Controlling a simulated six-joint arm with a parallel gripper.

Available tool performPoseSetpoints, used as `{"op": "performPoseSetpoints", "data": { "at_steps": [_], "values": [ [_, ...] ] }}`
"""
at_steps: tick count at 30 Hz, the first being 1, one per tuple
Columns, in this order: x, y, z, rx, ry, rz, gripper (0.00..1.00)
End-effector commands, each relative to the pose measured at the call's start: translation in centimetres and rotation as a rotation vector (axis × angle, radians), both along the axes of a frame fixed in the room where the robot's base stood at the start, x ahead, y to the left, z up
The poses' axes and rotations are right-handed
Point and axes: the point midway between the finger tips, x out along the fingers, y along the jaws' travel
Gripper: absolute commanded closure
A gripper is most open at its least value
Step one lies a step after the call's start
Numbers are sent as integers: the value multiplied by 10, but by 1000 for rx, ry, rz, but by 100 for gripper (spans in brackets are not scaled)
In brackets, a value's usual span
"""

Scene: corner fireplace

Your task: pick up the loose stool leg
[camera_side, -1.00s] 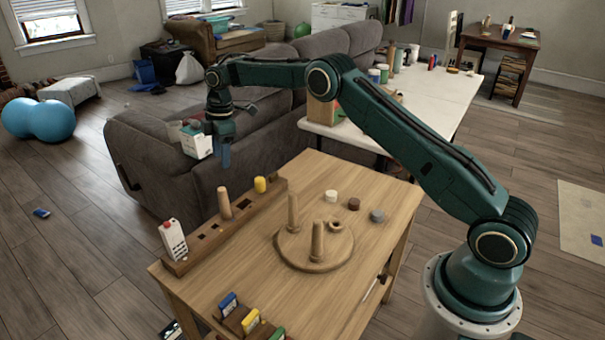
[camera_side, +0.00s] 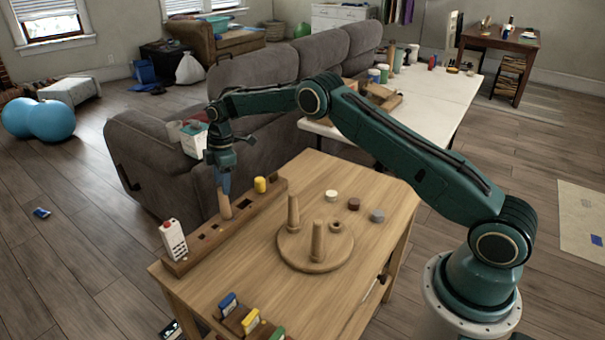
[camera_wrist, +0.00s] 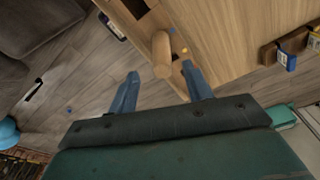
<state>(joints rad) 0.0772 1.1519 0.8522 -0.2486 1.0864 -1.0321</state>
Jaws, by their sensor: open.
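The loose stool leg (camera_side: 224,204) is a light wooden peg standing upright in the long wooden rack (camera_side: 206,246) at the table's left edge. In the wrist view, my gripper (camera_wrist: 160,80) is open, one finger on each side of the leg's line. I cannot tell whether a finger touches it. The round stool seat (camera_side: 330,256) lies on the table with two legs upright in it and one empty socket.
The rack also holds a white carton with a red cap (camera_side: 173,240) and a yellow cylinder (camera_side: 260,185). Several small round pieces lie behind the seat, one a white disc (camera_side: 331,196). Blue, yellow and green blocks stand at the front. The table's right front is mostly clear.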

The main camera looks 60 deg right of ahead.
Motion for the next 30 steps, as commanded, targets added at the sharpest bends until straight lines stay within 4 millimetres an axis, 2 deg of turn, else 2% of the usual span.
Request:
{"op": "performPoseSetpoints", "data": {
  "at_steps": [15,30],
  "values": [
    [0,9,-47,-1,2,1,50],
    [0,9,-50,-1,1,0,50]
  ]
}}
